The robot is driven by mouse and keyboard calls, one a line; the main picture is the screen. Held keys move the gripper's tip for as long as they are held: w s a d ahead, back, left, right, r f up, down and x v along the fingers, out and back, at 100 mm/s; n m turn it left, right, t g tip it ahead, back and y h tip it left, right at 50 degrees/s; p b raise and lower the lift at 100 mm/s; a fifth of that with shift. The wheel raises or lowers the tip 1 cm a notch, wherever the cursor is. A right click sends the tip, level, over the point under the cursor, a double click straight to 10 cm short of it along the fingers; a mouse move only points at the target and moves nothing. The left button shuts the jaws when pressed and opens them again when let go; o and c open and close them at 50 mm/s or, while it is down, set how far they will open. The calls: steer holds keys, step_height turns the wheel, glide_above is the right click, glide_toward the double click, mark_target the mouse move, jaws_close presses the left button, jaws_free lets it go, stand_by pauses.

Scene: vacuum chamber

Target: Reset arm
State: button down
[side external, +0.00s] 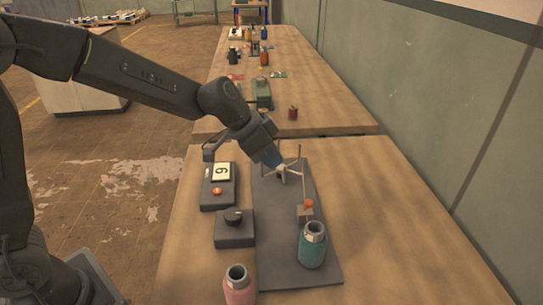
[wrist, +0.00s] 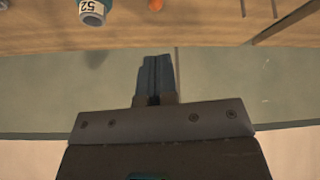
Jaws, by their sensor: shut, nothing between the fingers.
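My gripper (side external: 282,172) is at the end of my dark arm, which reaches in from the left of the side external view. It points down and right over the far part of a dark grey base plate (side external: 318,270) on the near table. Its fingers are shut with nothing between them, and they show in the wrist view (wrist: 155,80). A thin pale rod frame (side external: 303,165) stands close to the fingertips; I cannot tell whether they touch. A teal canister (side external: 312,248) stands upright on the plate, and it shows labelled 52 in the wrist view (wrist: 93,8).
A small block with an orange ball (side external: 308,203) sits on the plate. Left are a numbered box with a red button (side external: 217,190) and a black knob box (side external: 234,228). A pink canister (side external: 239,287) stands in front. A far table (side external: 330,110) holds small items. A wall is right.

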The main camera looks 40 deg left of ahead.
steer(key=s+a+r+n+y, duration=0.1)
steer(key=s+a+r+n, duration=0.1)
steer(key=s, duration=0.6)
steer(key=s+a+r+n+y, duration=0.1)
steer(key=s+a, duration=0.3)
steer(key=s, duration=0.4)
steer(key=s+a+r+n+y, duration=0.2)
steer(key=s+a+r+n, duration=0.1)
steer(key=s, duration=0.5)
steer(key=shift+s+a+n+t, duration=0.2)
steer(key=shift+s+n+t, duration=0.1)
steer(key=shift+s+n, duration=0.1)
